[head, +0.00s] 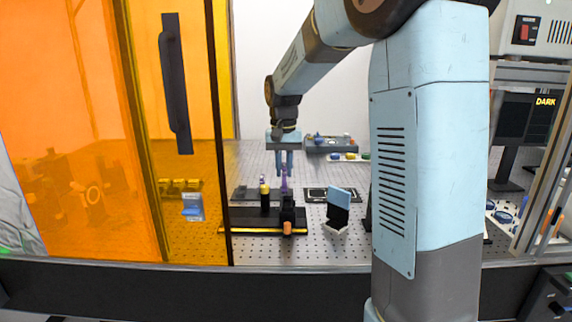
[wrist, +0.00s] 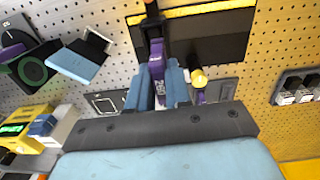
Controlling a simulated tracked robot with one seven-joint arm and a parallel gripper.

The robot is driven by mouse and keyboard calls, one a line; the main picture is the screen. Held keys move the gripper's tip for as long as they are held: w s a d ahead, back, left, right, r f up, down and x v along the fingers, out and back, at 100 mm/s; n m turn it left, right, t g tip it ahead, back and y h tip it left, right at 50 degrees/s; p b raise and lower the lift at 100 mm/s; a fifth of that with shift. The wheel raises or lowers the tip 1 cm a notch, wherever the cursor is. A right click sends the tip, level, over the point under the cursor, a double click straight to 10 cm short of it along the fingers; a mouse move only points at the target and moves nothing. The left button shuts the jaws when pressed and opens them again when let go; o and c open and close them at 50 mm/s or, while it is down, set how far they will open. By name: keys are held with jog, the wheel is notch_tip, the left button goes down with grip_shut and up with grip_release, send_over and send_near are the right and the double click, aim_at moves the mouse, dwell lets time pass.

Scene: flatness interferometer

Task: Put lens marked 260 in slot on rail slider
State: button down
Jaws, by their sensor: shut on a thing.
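My gripper (head: 284,170) is shut on a purple lens holder (head: 284,182) and points straight down near the black rail (head: 245,224). In the wrist view the purple holder (wrist: 157,62) sits between my two blue fingers (wrist: 158,92). A pale label on it starts with a 2; the remaining digits are hard to read. The black rail slider (head: 287,212), with an orange knob (head: 287,228), stands on the rail, nearer the camera than the holder. In the wrist view, the holder overlaps the dark slider (wrist: 153,24); I cannot tell whether they touch. The slot is hidden.
A yellow-topped black post (head: 265,195) stands on the rail just left of my gripper. A tilted blue-faced block (head: 339,200) stands right of the rail. An orange panel (head: 180,120) bounds the left. Perforated table is free between rail and block.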

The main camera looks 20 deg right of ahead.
jog(key=shift+d, duration=0.5)
jog(key=shift+f, duration=2.7)
jog(key=shift+f, duration=0.3)
jog(key=c, duration=1)
grip_release()
jog(key=shift+o, duration=0.2)
notch_tip(320, 180, up, 7)
jog(key=shift+s, duration=0.1)
